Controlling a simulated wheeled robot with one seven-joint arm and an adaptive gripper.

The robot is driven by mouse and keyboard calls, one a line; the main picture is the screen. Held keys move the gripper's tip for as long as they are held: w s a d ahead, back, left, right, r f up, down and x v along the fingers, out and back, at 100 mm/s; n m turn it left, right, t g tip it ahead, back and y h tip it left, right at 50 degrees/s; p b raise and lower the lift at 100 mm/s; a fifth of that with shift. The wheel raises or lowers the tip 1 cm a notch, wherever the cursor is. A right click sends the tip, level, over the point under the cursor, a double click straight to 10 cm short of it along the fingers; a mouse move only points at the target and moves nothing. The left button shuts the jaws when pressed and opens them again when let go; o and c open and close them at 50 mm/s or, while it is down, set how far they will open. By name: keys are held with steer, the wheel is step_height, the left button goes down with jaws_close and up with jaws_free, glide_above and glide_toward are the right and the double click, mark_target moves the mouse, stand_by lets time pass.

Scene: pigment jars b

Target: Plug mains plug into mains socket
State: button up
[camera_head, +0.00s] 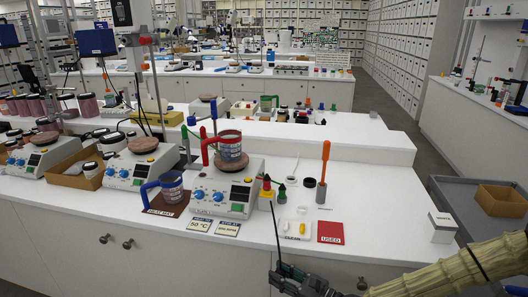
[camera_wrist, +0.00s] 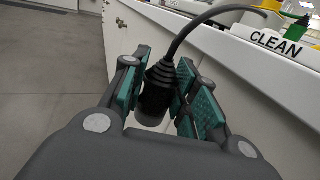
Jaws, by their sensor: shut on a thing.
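My gripper (camera_head: 288,277) is in front of the bench's front edge, low in the head view. In the wrist view, its teal-padded fingers (camera_wrist: 163,82) are closed around a black mains plug (camera_wrist: 157,92) with a ribbed neck. The plug's black cable (camera_wrist: 190,32) bends up and to the right towards the bench. In the head view the cable (camera_head: 275,228) rises over the bench edge near a red-and-yellow bottle. The plug itself is hard to make out there. I cannot pick out the mains socket in either view.
The white bench (camera_head: 380,210) holds a hotplate stirrer (camera_head: 226,193), a blue-handled mug (camera_head: 171,187), a red USED card (camera_head: 330,232), a CLEAN card (camera_wrist: 277,42) and a white box (camera_head: 440,228). Cabinet fronts (camera_wrist: 135,30) are close beside my gripper. Grey floor (camera_wrist: 50,70) is clear at left.

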steer(key=shift+s+d, duration=0.15)
steer(key=shift+d, duration=0.15)
steer(key=shift+f, duration=0.1)
steer(key=shift+d+m+t+h, duration=0.2)
steer(key=shift+m+t+h, duration=0.1)
steer(key=shift+t+h, duration=0.1)
